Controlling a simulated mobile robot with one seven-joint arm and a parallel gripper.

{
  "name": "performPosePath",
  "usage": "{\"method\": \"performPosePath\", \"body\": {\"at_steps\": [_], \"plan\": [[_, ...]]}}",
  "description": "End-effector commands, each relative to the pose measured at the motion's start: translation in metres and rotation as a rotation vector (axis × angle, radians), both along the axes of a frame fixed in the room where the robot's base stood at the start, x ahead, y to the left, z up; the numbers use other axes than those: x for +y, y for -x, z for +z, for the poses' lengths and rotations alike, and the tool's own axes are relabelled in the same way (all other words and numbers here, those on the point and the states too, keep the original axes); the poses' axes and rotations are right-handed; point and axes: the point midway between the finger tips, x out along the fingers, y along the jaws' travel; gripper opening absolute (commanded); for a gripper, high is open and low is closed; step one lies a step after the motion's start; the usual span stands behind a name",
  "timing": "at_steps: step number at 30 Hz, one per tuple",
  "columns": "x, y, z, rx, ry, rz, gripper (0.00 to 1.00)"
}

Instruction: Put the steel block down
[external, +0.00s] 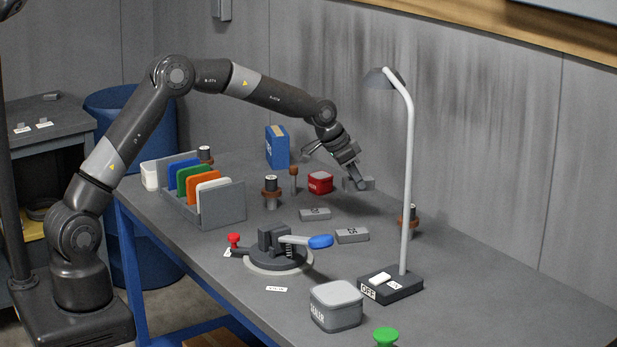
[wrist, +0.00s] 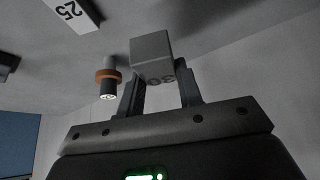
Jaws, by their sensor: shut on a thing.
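My gripper (external: 352,172) is shut on a grey steel block (external: 361,184), near the back of the bench by the wall. In the wrist view my gripper (wrist: 160,88) has its two fingers on either side of the steel block (wrist: 152,48), whose dark number looks like 30. From these views I cannot tell whether the block touches the bench top. Two other grey blocks with white number labels lie on the bench, one (external: 314,214) nearer the gripper and one (external: 352,236) farther forward. A block labelled 25 (wrist: 70,12) shows in the wrist view.
A red box (external: 320,182) stands just left of the held block. A lamp (external: 407,180) and a copper-collared post (external: 413,220) stand to the right. A clamp fixture (external: 279,258), a grey tin (external: 336,308) and a card rack (external: 222,205) occupy the front and left.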

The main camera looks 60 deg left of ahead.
Motion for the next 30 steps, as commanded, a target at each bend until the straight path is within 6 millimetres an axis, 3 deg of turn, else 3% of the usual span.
{"method": "performPosePath", "body": {"at_steps": [1,6,12,18,25,30], "plan": [[-0.03,0.006,0.001,-0.002,0.002,-0.052,0.0],[-0.114,0.031,0.002,-0.008,0.003,-0.213,0.0],[-0.183,0.06,0.006,-0.019,0.003,-0.351,0.0],[-0.21,0.074,0.003,-0.023,0.003,-0.408,0.0],[-0.213,0.076,-0.037,-0.022,0.003,-0.415,0.0],[-0.213,0.075,-0.054,-0.024,0.004,-0.414,0.0]]}}
